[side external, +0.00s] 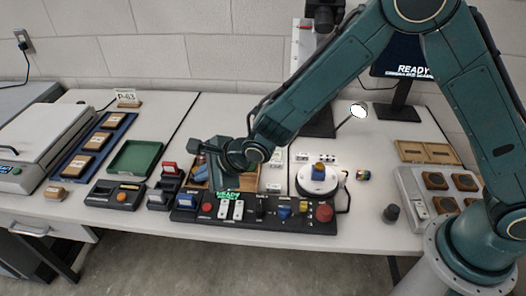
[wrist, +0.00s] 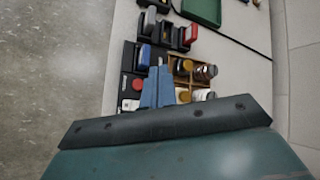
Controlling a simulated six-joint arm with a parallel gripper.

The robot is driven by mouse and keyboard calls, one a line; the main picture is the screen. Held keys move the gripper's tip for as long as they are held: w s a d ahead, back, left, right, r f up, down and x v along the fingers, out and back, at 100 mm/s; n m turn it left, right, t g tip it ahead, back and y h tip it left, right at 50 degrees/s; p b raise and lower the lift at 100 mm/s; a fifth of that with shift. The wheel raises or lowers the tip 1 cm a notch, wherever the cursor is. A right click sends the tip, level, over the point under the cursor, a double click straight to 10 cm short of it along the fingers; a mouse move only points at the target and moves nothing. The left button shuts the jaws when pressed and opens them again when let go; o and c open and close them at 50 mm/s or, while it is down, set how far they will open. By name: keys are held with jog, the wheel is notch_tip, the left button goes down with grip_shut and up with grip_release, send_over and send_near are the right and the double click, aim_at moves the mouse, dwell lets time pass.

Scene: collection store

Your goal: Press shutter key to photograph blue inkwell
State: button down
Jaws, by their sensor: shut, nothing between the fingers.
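A blue inkwell with a yellowish top (side external: 318,171) stands on a round white turntable (side external: 318,186) in the side view. In front is a black control panel (side external: 268,222) with a red button (side external: 207,207), two white keys (side external: 231,210), a dark lever, blue and yellow knobs and a large red button (side external: 324,213). Labels are too small to read, so I cannot tell which is the shutter key. My gripper (side external: 201,177) is shut and empty above the panel's left part. In the wrist view its fingers (wrist: 158,75) are beside the red button (wrist: 138,84), partly hiding the panel.
A wooden box with several bottles (wrist: 181,67) lies behind the fingers. A green tray (side external: 135,158), black devices (side external: 116,194) and a blue tray (side external: 93,147) are to the left. A screen (side external: 410,60) reads READY. A lamp (side external: 358,110) leans near the turntable.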

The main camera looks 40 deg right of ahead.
aim_at(211, 208)
jog(key=shift+f, duration=0.15)
jog(key=shift+f, duration=4.2)
jog(key=shift+f, duration=0.9)
jog(key=shift+r, duration=0.9)
dwell(0.3)
jog(key=shift+r, duration=2.5)
